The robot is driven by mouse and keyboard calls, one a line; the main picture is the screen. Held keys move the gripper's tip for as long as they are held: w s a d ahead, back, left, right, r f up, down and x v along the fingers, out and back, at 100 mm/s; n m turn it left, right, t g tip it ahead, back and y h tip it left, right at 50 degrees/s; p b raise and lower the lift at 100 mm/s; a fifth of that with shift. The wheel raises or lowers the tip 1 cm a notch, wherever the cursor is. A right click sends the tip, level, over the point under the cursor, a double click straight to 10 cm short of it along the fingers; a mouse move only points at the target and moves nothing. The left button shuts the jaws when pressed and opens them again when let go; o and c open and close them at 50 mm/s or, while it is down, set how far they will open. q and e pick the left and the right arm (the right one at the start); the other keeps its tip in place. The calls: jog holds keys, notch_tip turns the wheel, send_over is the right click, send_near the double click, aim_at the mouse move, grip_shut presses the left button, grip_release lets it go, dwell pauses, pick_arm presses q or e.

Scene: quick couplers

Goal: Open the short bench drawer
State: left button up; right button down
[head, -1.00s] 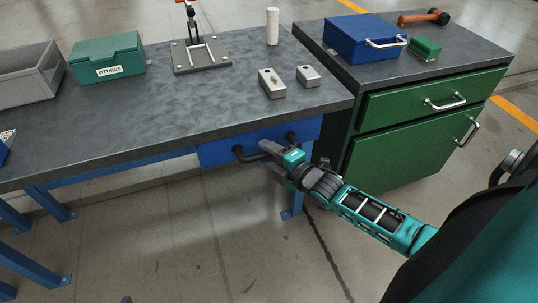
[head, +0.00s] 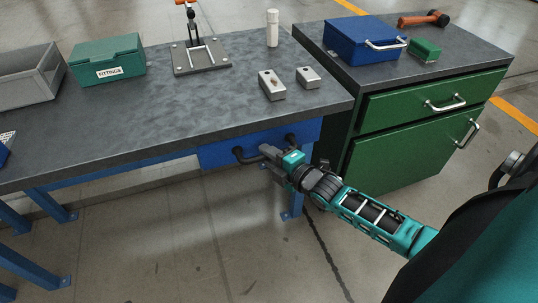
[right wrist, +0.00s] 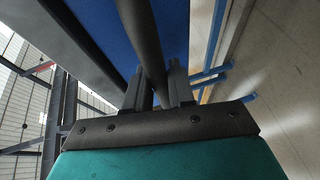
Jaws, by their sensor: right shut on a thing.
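The short bench drawer (head: 222,155) is a blue front under the right end of the grey-topped bench. It looks closed, flush under the bench top. A dark bar handle (head: 243,156) runs across its front. My right gripper (head: 268,154) is at the handle and covers its middle. In the right wrist view the handle (right wrist: 141,35) passes between the two fingers of the right gripper (right wrist: 160,82), which are shut on it. The blue drawer front (right wrist: 108,30) shows behind the handle. My left gripper is not in view.
The bench top (head: 150,115) holds a grey bin (head: 30,82), a green fittings box (head: 107,62), a toggle clamp on a plate (head: 200,57), a white cylinder (head: 272,28) and two small metal blocks (head: 271,86). A green cabinet (head: 410,135) stands right. The floor in front is clear.

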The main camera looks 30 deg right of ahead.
jog(key=shift+s, duration=0.1)
jog(key=shift+s, duration=0.25)
pick_arm(q)
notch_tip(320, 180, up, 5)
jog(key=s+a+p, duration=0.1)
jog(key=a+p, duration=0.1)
jog(key=p, duration=0.7)
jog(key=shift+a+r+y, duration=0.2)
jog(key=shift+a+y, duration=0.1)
pick_arm(e)
jog(key=s+a, duration=0.2)
jog(key=s, duration=0.9)
jog(key=s+a, duration=0.3)
jog(key=s, duration=0.8)
jog(key=shift+s+a, duration=0.25)
jog(key=shift+s, duration=0.05)
jog(key=c, duration=1.1)
grip_release()
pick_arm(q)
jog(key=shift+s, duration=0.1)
pick_arm(e)
jog(key=shift+o, duration=0.2)
jog(key=shift+s, duration=0.1)
